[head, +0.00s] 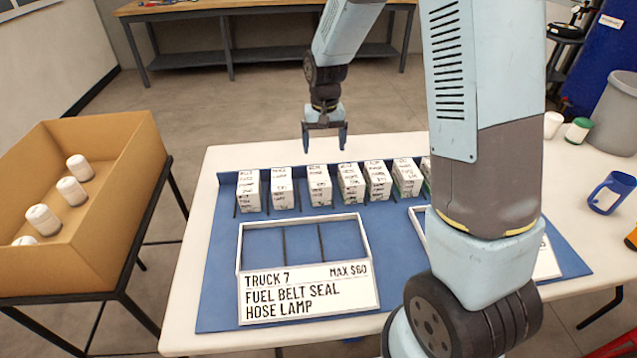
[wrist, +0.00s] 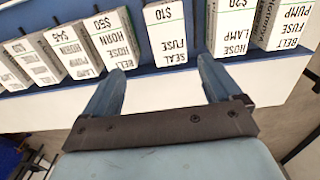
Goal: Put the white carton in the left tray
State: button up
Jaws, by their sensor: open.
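Several white cartons with printed labels stand in a row along the back of the blue mat; one is the third carton from the left (head: 319,186). The left tray (head: 310,290) is white-rimmed, has three empty compartments and a front label reading TRUCK 7, MAX $60, FUEL BELT SEAL HOSE LAMP. My gripper (head: 325,136) is open and empty, above and behind the row. In the wrist view, a carton marked SEAL FUSE $10 (wrist: 166,35) lies beyond the gap between the open fingertips (wrist: 160,78), not gripped.
A second tray (head: 546,262) at the right is mostly hidden by my arm. A cardboard bin (head: 110,240) with several white containers stands at the left. A blue mug (head: 611,192) and a grey bin (head: 615,110) are at the right. Thin dark dividers separate the cartons.

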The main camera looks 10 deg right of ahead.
aim_at(319, 175)
jog(key=f, duration=0.5)
jog(key=a+f, duration=0.1)
jog(key=f, duration=0.2)
jog(key=shift+s+f, duration=0.1)
jog(key=shift+s+a+f, duration=0.1)
jog(key=shift+f, duration=1.4)
jog(key=shift+s+a+f, duration=0.1)
jog(key=shift+f, duration=1.35)
jog(key=shift+w, duration=0.1)
jog(key=c, duration=1.4)
jog(key=shift+r, duration=0.15)
